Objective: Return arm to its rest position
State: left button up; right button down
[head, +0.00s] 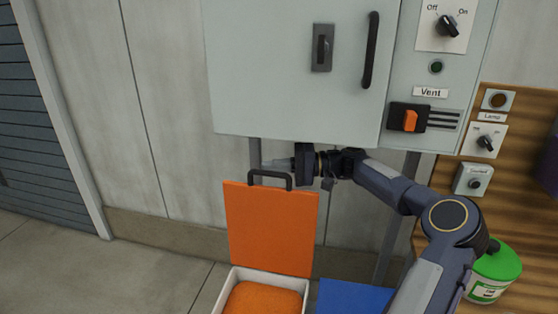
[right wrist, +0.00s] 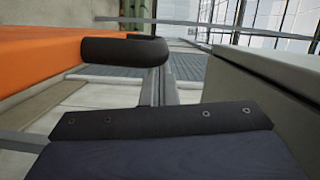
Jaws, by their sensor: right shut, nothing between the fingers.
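My right arm (head: 390,185) comes in from the lower right and reaches left under the grey cabinet. My right gripper (head: 275,162) is shut and empty, just above the black handle (head: 270,173) of the upright orange lid (head: 270,230). In the head view the fingers look apart from the handle, but the depth between them is hard to judge. In the right wrist view the handle (right wrist: 120,50) stands out from the orange lid (right wrist: 40,60), beyond the dark gripper body (right wrist: 160,120). The fingertips are hidden there. My left gripper is not in view.
The grey cabinet (head: 285,70) hangs close above my right gripper. A white bin (head: 232,288) with orange contents stands below the lid. A blue surface (head: 345,297) and a green jug (head: 492,272) are near my right arm. Floor at left is clear.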

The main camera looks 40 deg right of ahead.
jog(key=b+v, duration=0.1)
jog(key=v, duration=0.6)
jog(key=shift+s+d, duration=0.25)
jog(key=shift+d, duration=0.05)
